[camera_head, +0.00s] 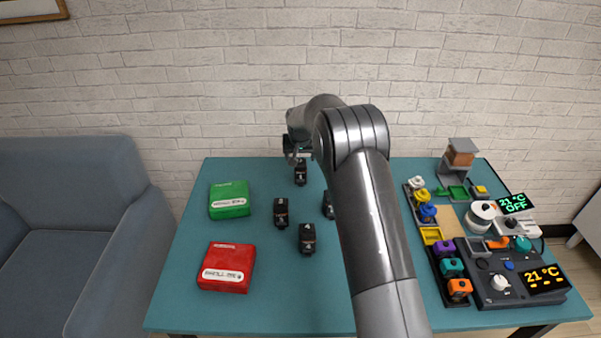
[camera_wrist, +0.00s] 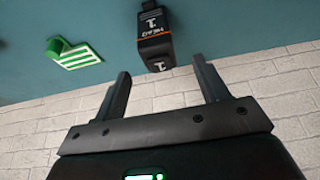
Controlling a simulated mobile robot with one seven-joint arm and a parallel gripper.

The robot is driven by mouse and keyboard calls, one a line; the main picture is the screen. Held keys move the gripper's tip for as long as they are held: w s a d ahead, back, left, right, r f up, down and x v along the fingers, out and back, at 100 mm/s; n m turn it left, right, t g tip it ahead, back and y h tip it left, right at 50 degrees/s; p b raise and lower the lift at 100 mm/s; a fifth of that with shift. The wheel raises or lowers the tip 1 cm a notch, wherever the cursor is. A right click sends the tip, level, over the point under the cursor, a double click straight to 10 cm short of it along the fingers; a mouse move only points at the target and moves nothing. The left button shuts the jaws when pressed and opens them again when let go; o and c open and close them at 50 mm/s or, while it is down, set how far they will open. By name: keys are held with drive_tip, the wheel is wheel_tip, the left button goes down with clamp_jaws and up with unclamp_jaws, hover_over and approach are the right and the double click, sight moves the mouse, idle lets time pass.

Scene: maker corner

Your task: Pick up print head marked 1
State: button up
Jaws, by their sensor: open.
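The print head marked 1 (camera_wrist: 153,40) is a black block with a thin orange line and white "1" marks. In the wrist view it lies just beyond my open fingertips, between their lines and apart from them. In the head view my gripper (camera_head: 297,157) is at the back of the teal table, above and close to a black print head (camera_head: 300,176), which looks like the same one. In the wrist view my gripper (camera_wrist: 161,68) is open and empty. Part of my arm hides the table's middle.
Other black print heads stand nearby: one at left (camera_head: 281,212), one marked 4 (camera_head: 307,239), one partly behind my arm (camera_head: 328,205). A green box (camera_head: 230,200) and red box (camera_head: 227,268) lie left. Devices and coloured parts crowd the right. A brick wall (camera_head: 250,80) is behind.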

sight(300, 163)
drive_tip(key=shift+x, duration=3.25)
drive_tip(key=shift+c, duration=0.2)
drive_tip(key=c, duration=1.1)
drive_tip(key=shift+c, duration=0.3)
drive_tip(key=shift+r, duration=0.1)
